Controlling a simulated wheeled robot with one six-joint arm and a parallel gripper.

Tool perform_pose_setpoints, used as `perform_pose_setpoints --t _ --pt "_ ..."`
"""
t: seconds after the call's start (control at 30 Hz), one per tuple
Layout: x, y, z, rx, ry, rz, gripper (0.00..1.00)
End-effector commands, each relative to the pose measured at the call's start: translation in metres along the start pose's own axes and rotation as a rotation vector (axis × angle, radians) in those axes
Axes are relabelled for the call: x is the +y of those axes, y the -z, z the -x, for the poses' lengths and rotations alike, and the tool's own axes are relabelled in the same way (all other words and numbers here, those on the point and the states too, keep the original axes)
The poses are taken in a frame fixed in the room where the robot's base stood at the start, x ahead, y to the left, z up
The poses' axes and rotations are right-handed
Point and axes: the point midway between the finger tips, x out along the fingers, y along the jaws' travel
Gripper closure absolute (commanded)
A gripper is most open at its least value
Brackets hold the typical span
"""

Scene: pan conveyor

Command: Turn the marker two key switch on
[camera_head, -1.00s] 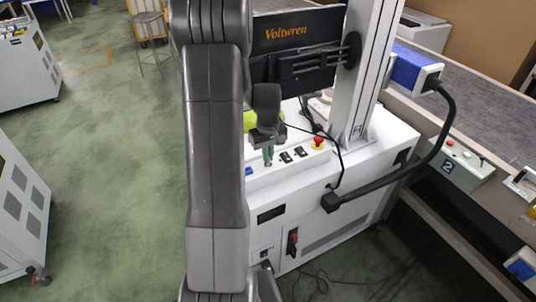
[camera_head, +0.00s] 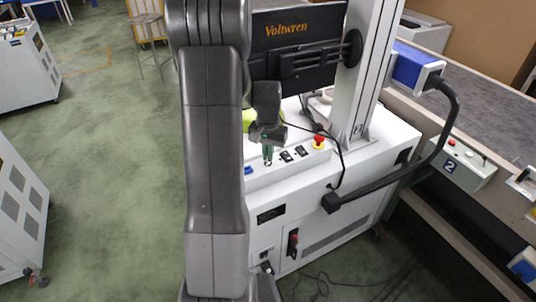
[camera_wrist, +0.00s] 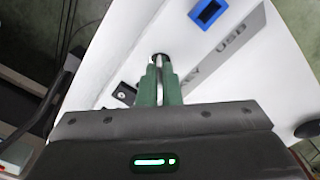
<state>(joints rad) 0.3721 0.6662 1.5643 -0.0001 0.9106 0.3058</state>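The white Voltwren marking machine (camera_head: 330,190) stands in front of me, with small controls along its sloped top panel. My gripper (camera_head: 268,160) points down at the left part of this panel. In the wrist view its two green fingers (camera_wrist: 160,75) are close together, with a slim silver key-like part (camera_wrist: 161,62) between their tips. A dark round switch or its ring shows at the tips, by a grey label strip (camera_wrist: 225,50) reading KEY and USB. I cannot tell whether the fingers grip the key or only flank it. The key's turn position is hidden.
A red emergency stop (camera_head: 318,141) and black rocker switches (camera_head: 286,156) sit right of my gripper. A blue USB port (camera_wrist: 207,13) is beside the label. A post (camera_head: 368,80), screen (camera_head: 292,50) and cable (camera_head: 440,140) stand close. A conveyor control box numbered 2 (camera_head: 462,165) is at right.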

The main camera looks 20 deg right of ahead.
Motion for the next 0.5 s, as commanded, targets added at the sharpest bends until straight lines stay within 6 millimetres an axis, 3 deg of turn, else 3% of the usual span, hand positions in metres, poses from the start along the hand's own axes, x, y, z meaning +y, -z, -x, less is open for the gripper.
perform_pose_setpoints --t 0.5 --pt "0.0001 -0.0007 -0.0007 -0.002 -0.001 -0.431 1.0"
